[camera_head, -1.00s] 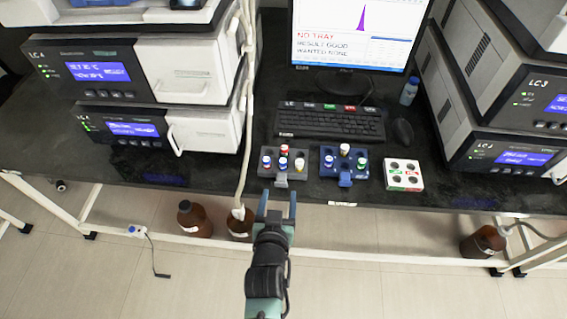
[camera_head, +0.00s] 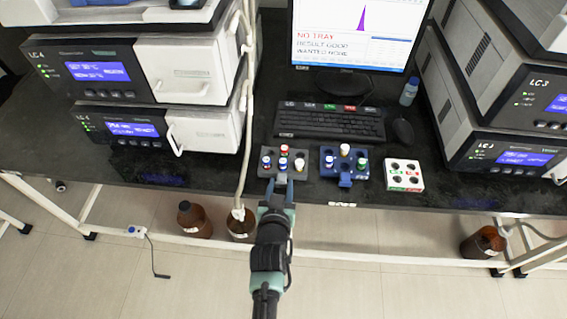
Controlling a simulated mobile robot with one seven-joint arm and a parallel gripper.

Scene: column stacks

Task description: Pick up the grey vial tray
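The grey vial tray (camera_head: 296,153) sits on the black bench near its front edge. It holds several capped vials, with red, blue and white or yellowish caps. A small tab (camera_head: 282,183) sticks out from its front side toward me. My gripper (camera_head: 280,186) is at that tab, with its fingers pointing toward the tray. The fingers look apart, one on each side of the tab; whether they touch it is too small to tell.
A blue vial tray (camera_head: 328,170) stands just right of the grey one, then a white holder (camera_head: 403,174). A keyboard (camera_head: 330,123) and monitor (camera_head: 350,40) are behind.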

